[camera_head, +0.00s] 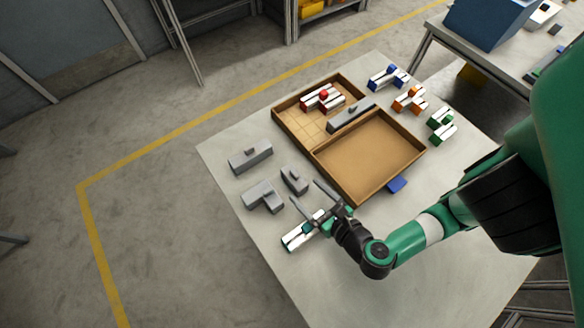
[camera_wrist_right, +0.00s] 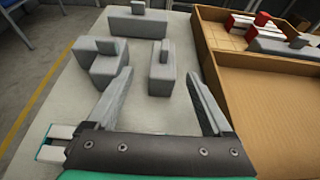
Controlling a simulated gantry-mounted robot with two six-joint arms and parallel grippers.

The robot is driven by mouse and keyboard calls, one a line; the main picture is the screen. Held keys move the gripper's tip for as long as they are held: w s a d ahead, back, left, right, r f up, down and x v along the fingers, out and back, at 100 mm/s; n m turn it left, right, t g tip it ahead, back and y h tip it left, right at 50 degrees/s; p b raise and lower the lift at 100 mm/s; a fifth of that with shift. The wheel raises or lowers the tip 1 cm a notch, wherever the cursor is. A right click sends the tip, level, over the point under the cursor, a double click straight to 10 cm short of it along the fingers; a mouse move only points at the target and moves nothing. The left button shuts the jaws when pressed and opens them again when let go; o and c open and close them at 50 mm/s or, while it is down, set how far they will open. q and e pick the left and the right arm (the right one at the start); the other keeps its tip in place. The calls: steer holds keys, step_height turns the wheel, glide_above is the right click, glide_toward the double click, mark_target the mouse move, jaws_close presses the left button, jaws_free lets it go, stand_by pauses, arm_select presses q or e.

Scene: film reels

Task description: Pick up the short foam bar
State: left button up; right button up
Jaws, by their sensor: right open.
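The short foam bar (camera_head: 294,180) is a small grey block with a knob on top, lying on the table left of the wooden tray. In the right wrist view the short foam bar (camera_wrist_right: 160,75) shows ahead, between the lines of the two fingers. My right gripper (camera_head: 304,192) is open and empty, its fingers pointing towards the bar from the near side. In the wrist view the gripper (camera_wrist_right: 159,78) has its fingers spread wide to either side of the bar. I cannot tell its exact height above the table. My left gripper is not in view.
A longer grey bar (camera_head: 250,157) and a grey angled block (camera_head: 263,196) lie close by on the left. A teal-and-white piece (camera_head: 298,237) lies near the gripper. The tray (camera_head: 349,190) holds a red-and-white piece (camera_head: 323,98) and another grey bar (camera_head: 350,116).

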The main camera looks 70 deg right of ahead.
mark_target(297, 183)
steer(key=b+x, duration=0.1)
steer(key=x, duration=0.3)
steer(key=shift+w+d+f, duration=0.2)
steer(key=shift+w, duration=0.05)
steer(key=shift+w+d+f, duration=0.1)
steer(key=shift+w+d, duration=0.1)
steer(key=shift+w, duration=0.15)
steer(key=shift+w+d+f+b, duration=0.25)
steer(key=shift+w+d+b, duration=0.05)
steer(key=shift+d+b, duration=0.15)
steer(key=b+x, duration=0.1)
steer(key=x, duration=0.2)
steer(key=shift+w+d, duration=0.1)
steer(key=shift+d, duration=0.2)
steer(key=shift+w+d, duration=0.2)
steer(key=shift+w, duration=0.15)
steer(key=shift+s, duration=0.1)
jaws_close()
